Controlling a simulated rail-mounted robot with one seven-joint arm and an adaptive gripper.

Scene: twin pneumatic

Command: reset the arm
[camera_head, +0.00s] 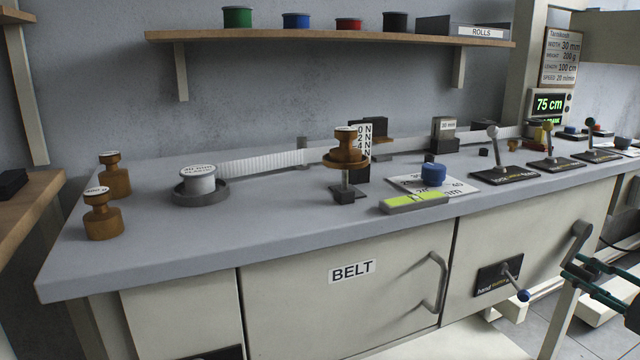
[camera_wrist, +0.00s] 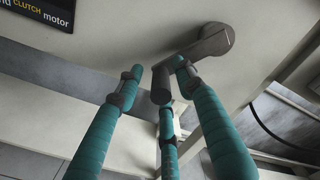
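My gripper (camera_head: 572,268) is at the right edge of the head view, in front of the bench cabinet. Its teal fingers also show in the wrist view (camera_wrist: 158,82), spread apart with gaps between the tips. A dark grey crank (camera_head: 580,237) on the cabinet front is right by the fingertips. In the wrist view the crank (camera_wrist: 205,42) has its handle end among the three fingers. I cannot tell whether any finger touches it. The rest of my arm is mostly out of view.
The cabinet door handle (camera_head: 436,283) also protrudes. The bench top (camera_head: 270,220) carries weights and levers. Open floor (camera_head: 600,345) lies at lower right.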

